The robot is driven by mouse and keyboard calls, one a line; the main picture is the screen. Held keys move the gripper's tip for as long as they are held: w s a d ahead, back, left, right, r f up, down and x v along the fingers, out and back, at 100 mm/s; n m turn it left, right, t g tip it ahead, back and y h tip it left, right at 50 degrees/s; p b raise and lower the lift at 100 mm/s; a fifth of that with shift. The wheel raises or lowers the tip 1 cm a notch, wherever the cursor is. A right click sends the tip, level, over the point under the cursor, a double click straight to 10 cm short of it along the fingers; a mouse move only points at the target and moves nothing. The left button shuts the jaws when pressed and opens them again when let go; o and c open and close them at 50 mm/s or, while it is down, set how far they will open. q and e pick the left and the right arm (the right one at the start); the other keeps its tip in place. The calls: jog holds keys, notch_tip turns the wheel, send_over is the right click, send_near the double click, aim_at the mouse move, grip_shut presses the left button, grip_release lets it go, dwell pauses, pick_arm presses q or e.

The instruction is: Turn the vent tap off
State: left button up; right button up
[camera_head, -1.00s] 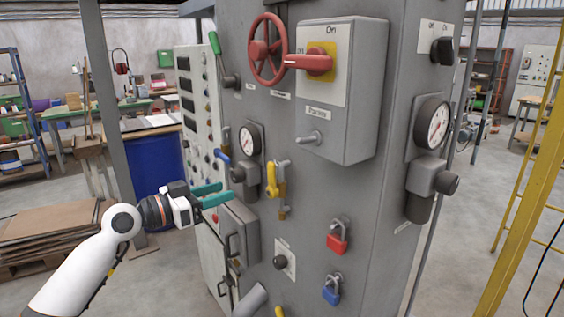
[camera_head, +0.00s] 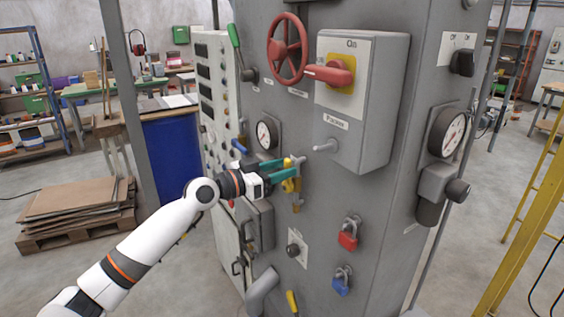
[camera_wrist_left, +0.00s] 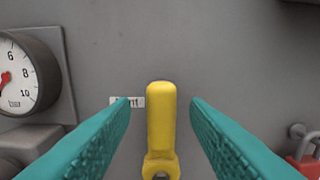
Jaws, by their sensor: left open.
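The vent tap's yellow handle (camera_wrist_left: 161,125) stands upright between the two teal fingers of my left gripper (camera_wrist_left: 160,120) in the left wrist view, with a gap on each side. A small label (camera_wrist_left: 128,102), partly covered by a finger, sits just behind the handle. In the head view my left gripper (camera_head: 297,168) is open at the grey cabinet's front, its fingers partly hiding the yellow handle (camera_head: 291,186). The tap's brass body (camera_head: 297,205) shows below the handle. My right gripper is not in view.
A pressure gauge (camera_head: 266,134) is left of the tap, and a blue lever (camera_head: 238,146) sits further left. A grey switch box (camera_head: 360,100) with a red handle juts out at upper right. Red (camera_head: 348,234) and blue (camera_head: 342,281) padlocks hang at lower right.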

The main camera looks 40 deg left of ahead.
pick_arm(q)
jog(key=shift+w+d, duration=0.2)
jog(key=shift+w, duration=0.15)
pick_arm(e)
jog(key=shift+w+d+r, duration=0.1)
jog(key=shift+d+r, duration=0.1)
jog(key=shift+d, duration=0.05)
pick_arm(q)
jog(key=shift+c, duration=0.3)
grip_shut()
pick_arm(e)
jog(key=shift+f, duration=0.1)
